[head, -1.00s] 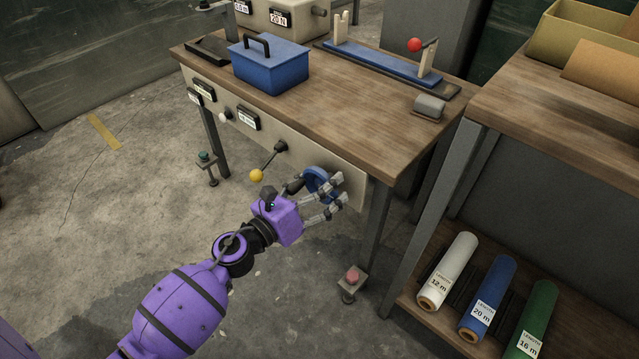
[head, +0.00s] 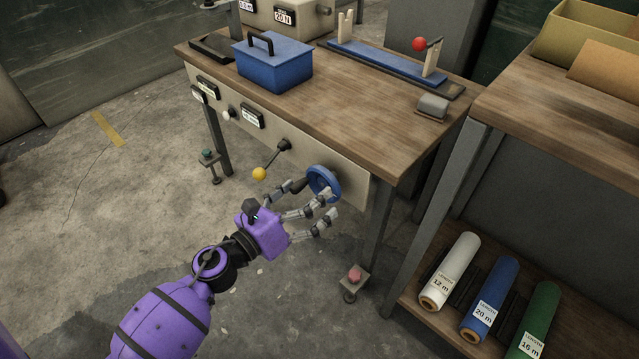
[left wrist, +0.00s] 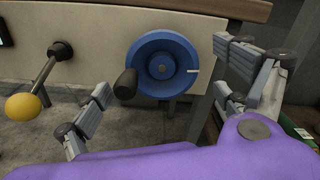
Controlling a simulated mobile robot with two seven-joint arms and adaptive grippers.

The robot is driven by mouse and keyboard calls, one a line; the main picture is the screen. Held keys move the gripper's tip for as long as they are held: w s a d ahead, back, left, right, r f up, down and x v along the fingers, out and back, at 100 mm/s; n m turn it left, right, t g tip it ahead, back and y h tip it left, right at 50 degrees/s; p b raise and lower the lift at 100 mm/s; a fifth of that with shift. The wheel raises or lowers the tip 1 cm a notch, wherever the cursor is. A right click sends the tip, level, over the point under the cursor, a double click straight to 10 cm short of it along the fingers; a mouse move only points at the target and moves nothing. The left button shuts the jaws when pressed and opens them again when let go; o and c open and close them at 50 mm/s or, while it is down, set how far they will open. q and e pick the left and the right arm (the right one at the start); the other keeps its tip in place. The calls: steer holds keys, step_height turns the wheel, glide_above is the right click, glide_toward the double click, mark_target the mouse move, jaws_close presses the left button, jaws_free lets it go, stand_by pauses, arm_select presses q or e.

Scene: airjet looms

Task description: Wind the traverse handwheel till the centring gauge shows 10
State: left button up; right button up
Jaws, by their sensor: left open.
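The blue traverse handwheel (head: 325,180) is on the beige front panel under the bench top. In the left wrist view the handwheel (left wrist: 163,58) faces me, with a white mark on the right of its rim and a dark crank knob (left wrist: 125,84) at its lower left. My left gripper (head: 308,202) is open and empty in front of the wheel, its fingers spread to either side of the knob and apart from it. Small display plates, one of them (head: 252,117), sit on the panel; their text is too small to read, and I cannot tell which is the centring gauge. My right gripper is out of view.
A lever with a yellow ball (head: 260,173) sticks out left of the wheel. A red-topped pedal (head: 355,274) stands below by the bench leg. A shelf with labelled rolls (head: 449,270) is at the right. Open floor lies at the left.

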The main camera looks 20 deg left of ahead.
arm_select(q)
steer(key=v, duration=0.7)
steer(key=shift+a+r, duration=0.1)
